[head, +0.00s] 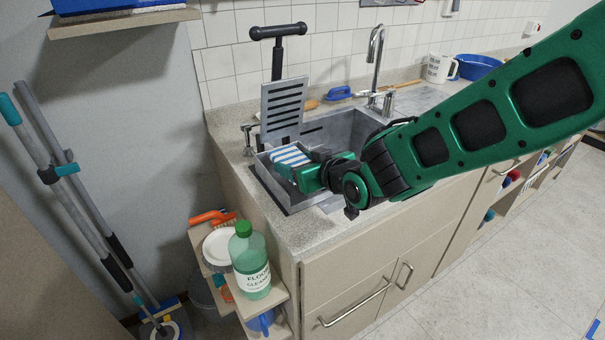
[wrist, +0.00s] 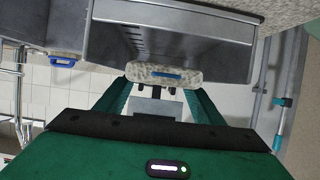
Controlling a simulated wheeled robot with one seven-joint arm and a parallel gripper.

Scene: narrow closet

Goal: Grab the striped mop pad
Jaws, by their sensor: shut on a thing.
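The striped mop pad (head: 290,155), blue and white, is in the grey sink (head: 340,130), in front of an upright slotted grey plate (head: 283,108). My gripper (head: 294,169) reaches into the sink from the right and is shut on the pad. In the wrist view the pad (wrist: 165,75) shows its pale speckled edge with a blue strip, between the two fingertips of my gripper (wrist: 164,90). Part of the pad is hidden behind the gripper in the head view.
A dark T-handle (head: 278,32) rises behind the slotted plate. A chrome faucet (head: 375,50) and blue brush (head: 339,93) stand at the sink's back. A green floor cleaner bottle (head: 250,265) sits on a side shelf. Mop poles (head: 75,190) lean left.

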